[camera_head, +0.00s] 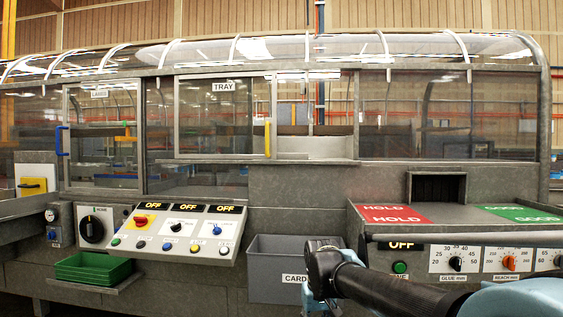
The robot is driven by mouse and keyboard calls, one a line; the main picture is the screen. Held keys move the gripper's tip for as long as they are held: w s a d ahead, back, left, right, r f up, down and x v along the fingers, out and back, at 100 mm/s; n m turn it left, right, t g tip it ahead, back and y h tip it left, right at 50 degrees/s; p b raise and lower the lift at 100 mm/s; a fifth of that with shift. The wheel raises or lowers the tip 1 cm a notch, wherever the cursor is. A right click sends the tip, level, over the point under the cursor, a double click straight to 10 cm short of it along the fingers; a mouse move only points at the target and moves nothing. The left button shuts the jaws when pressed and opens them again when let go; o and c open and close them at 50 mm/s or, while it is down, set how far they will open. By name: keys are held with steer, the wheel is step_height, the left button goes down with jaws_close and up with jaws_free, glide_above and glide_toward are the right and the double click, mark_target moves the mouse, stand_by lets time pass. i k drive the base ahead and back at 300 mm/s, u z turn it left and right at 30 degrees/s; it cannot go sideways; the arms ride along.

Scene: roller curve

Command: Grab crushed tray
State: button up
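I cannot make out a crushed tray in this view. Green trays (93,268), seemingly stacked, sit on a low ledge at the lower left, and no crushing shows on them. A hatch labelled TRAY (223,87) is in the clear front of the machine. A pale flat piece (318,147) shows behind the panes right of that hatch; I cannot tell what it is. My arm reaches in from the lower right, dark and pale blue, in front of the machine. Its gripper does not show.
A grey bin (275,282) marked CARD stands low in the middle, partly behind my arm. A control panel (180,232) with OFF displays is left of it. A red HOLD area (393,215) and green GOOD area (520,214) lie on the right shelf. A dark opening (436,187) is above.

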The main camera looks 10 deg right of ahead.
mark_target(280, 156)
steer(key=i, duration=0.95)
steer(key=z, duration=0.1)
